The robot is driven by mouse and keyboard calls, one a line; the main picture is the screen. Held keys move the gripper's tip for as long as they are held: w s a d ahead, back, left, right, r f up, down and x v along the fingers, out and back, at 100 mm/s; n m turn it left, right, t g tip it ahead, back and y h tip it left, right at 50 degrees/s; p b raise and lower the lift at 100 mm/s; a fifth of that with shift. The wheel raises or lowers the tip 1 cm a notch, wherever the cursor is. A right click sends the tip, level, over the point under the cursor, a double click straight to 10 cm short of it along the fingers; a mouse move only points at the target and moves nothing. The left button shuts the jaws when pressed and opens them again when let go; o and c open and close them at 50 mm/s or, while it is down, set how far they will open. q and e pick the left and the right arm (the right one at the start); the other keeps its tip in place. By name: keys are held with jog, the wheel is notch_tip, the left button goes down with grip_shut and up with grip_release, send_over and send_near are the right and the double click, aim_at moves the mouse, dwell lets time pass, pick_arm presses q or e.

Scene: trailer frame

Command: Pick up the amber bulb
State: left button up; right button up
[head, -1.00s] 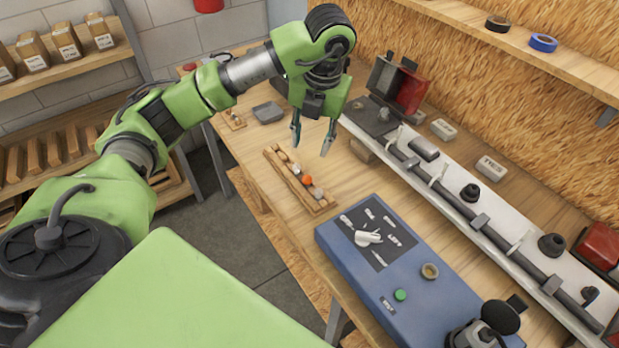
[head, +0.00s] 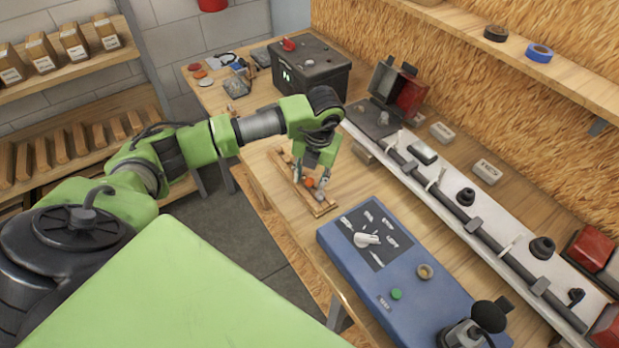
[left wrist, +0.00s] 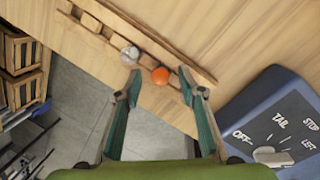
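The amber bulb (head: 310,183) sits in a slotted wooden rack (head: 325,209) on the workbench. In the left wrist view the bulb (left wrist: 160,75) is a round orange ball between the fingertips of my left gripper (left wrist: 159,86). The fingers stand apart, with a visible gap on each side of the bulb. In the head view my left gripper (head: 311,184) is down at the rack, fingers around the bulb. A clear bulb (left wrist: 129,54) sits in the rack close to the left fingertip. My right gripper is not in view.
A blue tester box (head: 390,270) with a dial stands right of the rack. A white rail with a black bar (head: 455,205) runs behind it. A dark battery-like box (head: 310,75) stands at the far end. Bare bench lies between rack and rail.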

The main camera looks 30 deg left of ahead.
pick_arm(q)
jog(key=shift+f, duration=0.25)
jog(key=c, duration=0.8)
jog(key=shift+r, duration=0.1)
